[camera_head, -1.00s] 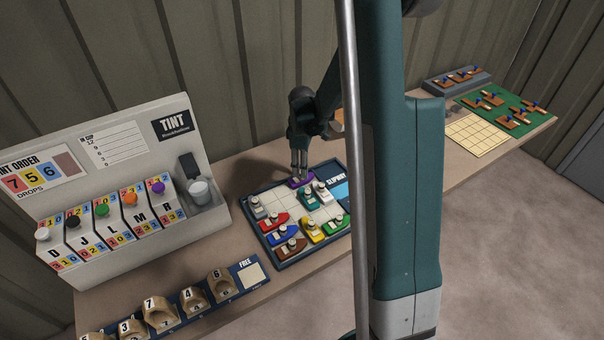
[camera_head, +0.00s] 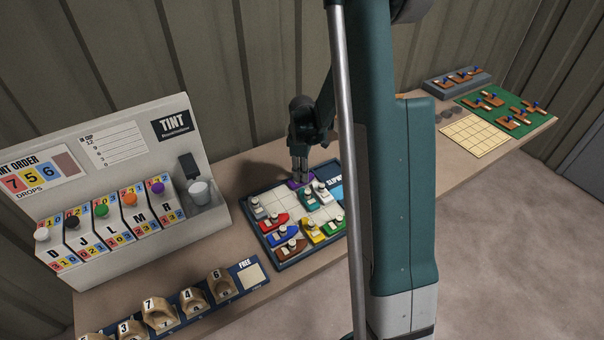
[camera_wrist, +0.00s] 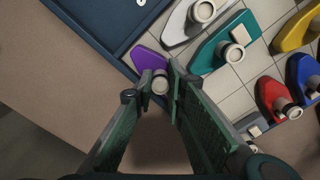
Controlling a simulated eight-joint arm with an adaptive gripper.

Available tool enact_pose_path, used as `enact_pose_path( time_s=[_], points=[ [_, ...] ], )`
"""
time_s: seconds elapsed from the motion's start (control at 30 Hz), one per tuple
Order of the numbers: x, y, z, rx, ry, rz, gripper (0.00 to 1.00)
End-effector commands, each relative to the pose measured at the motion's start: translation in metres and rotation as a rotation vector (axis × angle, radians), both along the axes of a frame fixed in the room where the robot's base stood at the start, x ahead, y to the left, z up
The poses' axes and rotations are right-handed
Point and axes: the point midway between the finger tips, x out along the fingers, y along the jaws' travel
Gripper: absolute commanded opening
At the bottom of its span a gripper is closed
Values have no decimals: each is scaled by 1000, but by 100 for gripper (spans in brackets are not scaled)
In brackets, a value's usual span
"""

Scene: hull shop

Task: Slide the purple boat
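The purple boat (camera_head: 294,184) sits at the far edge of the slipway tray (camera_head: 247,206), partly hidden by my gripper. In the wrist view the purple boat (camera_wrist: 148,57) shows its pointed hull and a round pale funnel. My gripper (camera_wrist: 160,80) is down over it, with one finger on each side of the funnel. Any gap to the funnel is too small to tell whether the fingers press on it. In the head view my gripper (camera_head: 300,177) points straight down. A teal boat (camera_wrist: 217,51) lies right beside the purple boat, with a white boat (camera_wrist: 188,22) beyond it.
Red (camera_head: 273,223), blue (camera_head: 281,236), brown (camera_head: 290,249) and yellow (camera_head: 312,231) boats fill other tray cells. Pale cells are bare at the tray's middle left. The tint stand (camera_head: 95,150) is left of the tray. My arm hides the tray's right side.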

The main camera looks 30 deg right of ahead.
Motion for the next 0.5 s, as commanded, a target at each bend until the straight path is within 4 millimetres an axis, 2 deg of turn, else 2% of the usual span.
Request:
enact_pose_path(
  time_s=[0.27, 0.5],
  points=[
    [0, 9, 0, 1, 1, 1, 0],
    [0, 45, -1, 1, 1, 4, 0]
  ],
)
